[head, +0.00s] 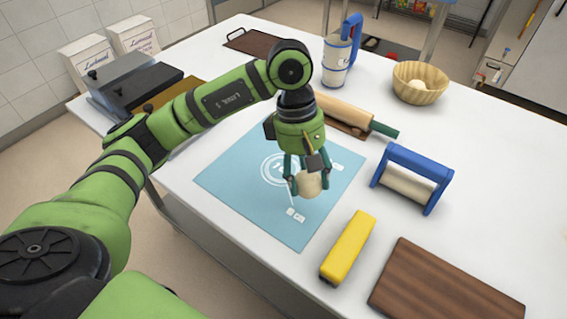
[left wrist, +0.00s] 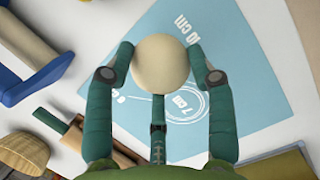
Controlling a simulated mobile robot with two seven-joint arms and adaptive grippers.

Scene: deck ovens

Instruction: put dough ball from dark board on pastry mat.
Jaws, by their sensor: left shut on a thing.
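My left gripper (head: 306,181) is shut on a pale dough ball (head: 308,184). The ball shows between the two green fingers in the left wrist view (left wrist: 160,63). The gripper is over the light blue pastry mat (head: 230,167), which has white markings. I cannot tell for sure whether the ball touches the mat or hangs a little above it. A dark wooden board (head: 445,283) with a bare top lies at the front right. Another dark board (head: 252,42) with a handle lies at the far back. My right gripper is not in view.
A yellow block-like tool (head: 348,247) lies right of the mat's front corner. A blue-framed roller (head: 411,181) stands to the right. A rolling pin (head: 345,112) lies behind my gripper. A wooden bowl (head: 420,83) and a blue-handled canister (head: 338,62) stand farther back.

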